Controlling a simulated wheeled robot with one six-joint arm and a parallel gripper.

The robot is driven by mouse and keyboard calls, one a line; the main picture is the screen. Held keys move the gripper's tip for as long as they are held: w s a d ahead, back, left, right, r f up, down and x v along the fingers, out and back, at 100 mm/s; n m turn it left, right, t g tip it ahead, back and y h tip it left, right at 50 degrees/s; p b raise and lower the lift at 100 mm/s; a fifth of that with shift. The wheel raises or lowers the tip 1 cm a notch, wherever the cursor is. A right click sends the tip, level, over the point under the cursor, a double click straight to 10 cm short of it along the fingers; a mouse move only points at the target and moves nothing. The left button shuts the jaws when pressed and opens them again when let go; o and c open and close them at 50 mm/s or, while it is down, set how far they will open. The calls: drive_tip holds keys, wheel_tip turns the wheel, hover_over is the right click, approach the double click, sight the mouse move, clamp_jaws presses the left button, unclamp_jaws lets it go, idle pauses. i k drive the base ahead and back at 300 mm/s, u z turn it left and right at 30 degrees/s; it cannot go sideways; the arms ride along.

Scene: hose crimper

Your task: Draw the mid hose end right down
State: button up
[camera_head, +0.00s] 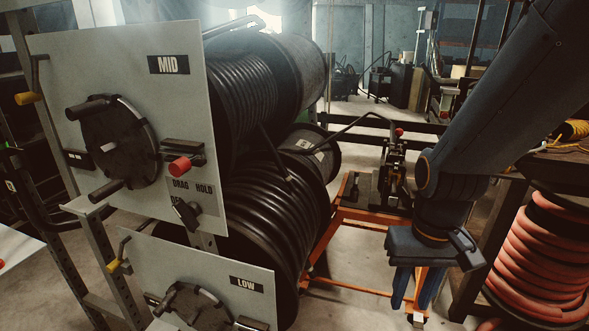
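The mid reel (243,95) is wound with black hose and sits behind a grey panel marked MID (110,60). A short dark length (276,152) slants down from its lower right side, in front of the reel below; it looks like the mid hose end, but its tip is hard to make out. My gripper (415,297) points down at the lower right, well to the right of the reels and apart from the hose. The fingertips are near the lower picture edge.
The low reel (265,225) sits below, behind a panel marked LOW (205,275). The mid panel carries a crank disc and a red knob (180,166). An orange-framed cart (345,228) bears a dark machine (393,175) behind my arm. A red hose coil (540,255) stands right.

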sight(263, 134)
drive_tip(key=u, duration=0.4)
drive_tip(key=i, duration=0.8)
drive_tip(key=u, duration=0.3)
